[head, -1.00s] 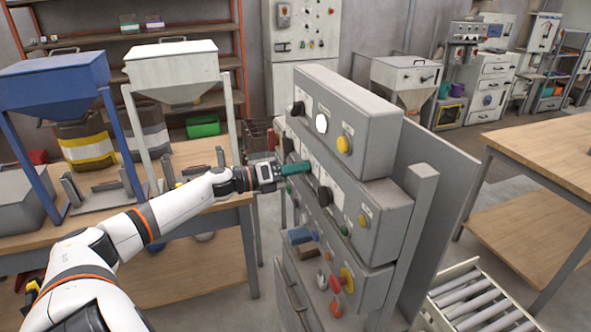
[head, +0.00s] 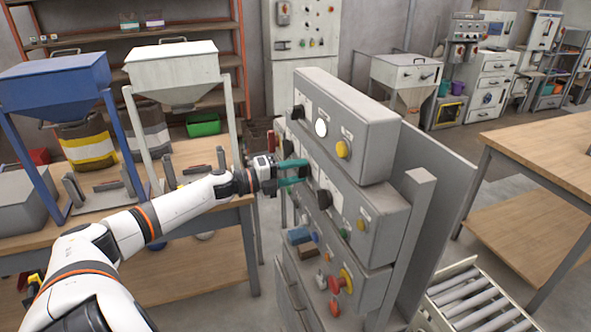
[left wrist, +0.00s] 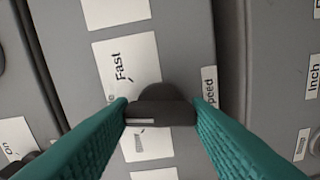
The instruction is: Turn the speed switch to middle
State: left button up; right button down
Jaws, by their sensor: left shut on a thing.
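The speed switch (left wrist: 160,106) is a dark knob with a bar grip and a pale mark toward its left end in the left wrist view. A "Fast" label (left wrist: 125,75) lies above it in that view, and a partly hidden label ending in "peed" (left wrist: 209,90) is on its right. My left gripper (left wrist: 161,110) has its green fingers on either side of the knob and is shut on it. In the head view the left gripper (head: 306,171) is at the middle box of the panel; the knob is hard to make out there. My right gripper is out of view.
A workbench (head: 215,220) with hoppers stands left, a roller conveyor (head: 470,300) lower right.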

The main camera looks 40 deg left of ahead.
pick_arm(q)
jog(key=shift+n, duration=0.8)
jog(key=o, duration=1)
jog(key=v, duration=1.2)
jog(key=shift+b, duration=0.35)
